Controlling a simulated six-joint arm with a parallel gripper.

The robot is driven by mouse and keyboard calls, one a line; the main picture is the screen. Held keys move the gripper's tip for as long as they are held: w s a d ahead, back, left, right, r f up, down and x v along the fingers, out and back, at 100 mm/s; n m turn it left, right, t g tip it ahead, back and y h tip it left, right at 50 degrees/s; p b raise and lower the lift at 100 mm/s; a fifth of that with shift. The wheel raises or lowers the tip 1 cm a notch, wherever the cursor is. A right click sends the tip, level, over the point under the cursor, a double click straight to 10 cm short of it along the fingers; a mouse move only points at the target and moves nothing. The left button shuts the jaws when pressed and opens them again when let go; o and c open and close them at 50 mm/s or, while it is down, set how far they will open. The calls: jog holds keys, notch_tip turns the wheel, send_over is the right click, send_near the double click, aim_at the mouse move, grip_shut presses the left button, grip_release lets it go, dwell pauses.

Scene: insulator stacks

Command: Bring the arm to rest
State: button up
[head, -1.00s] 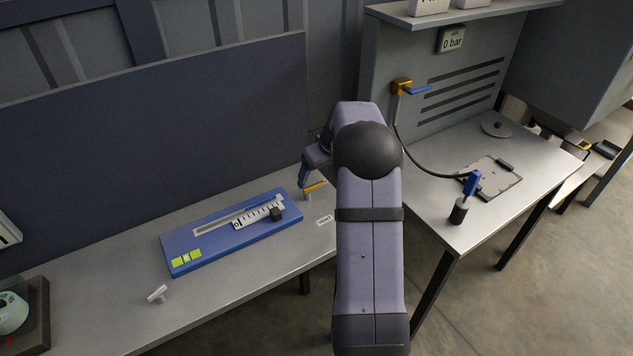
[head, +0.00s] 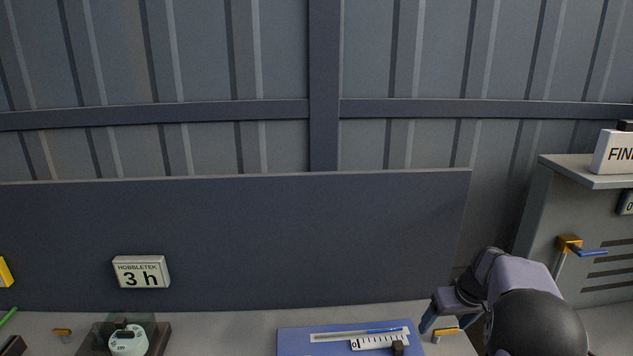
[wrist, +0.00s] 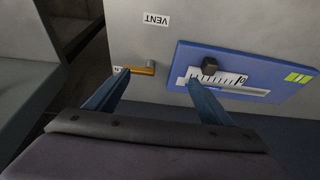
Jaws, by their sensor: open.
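My gripper (head: 430,322) hangs over the bench at the lower right of the head view, with my arm behind it. It is beside a small yellow-orange handle (head: 445,331) and right of the blue board (head: 300,340). In the wrist view my gripper (wrist: 159,77) has its two blue fingers wide apart with nothing between them. The yellow-orange handle (wrist: 143,70) appears just beyond the left fingertip; I cannot tell whether they touch. The blue board (wrist: 255,62), with a white scale and a dark knob, lies beyond the right finger.
A VENT label (wrist: 156,20) is on the bench. A "3 h" sign (head: 141,272) is against the dark back panel (head: 250,235). A dark stand with a pale round device (head: 128,341) is at lower left. A blue-levered valve (head: 570,243) is at right.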

jog(key=s+a+f+g, duration=0.2)
jog(key=s+a, duration=0.8)
jog(key=s, duration=0.4)
jog(key=s+a+f+g, duration=0.2)
jog(key=s+a, duration=0.9)
jog(key=s, duration=0.2)
jog(key=shift+s, duration=0.35)
jog(key=shift+a, duration=0.1)
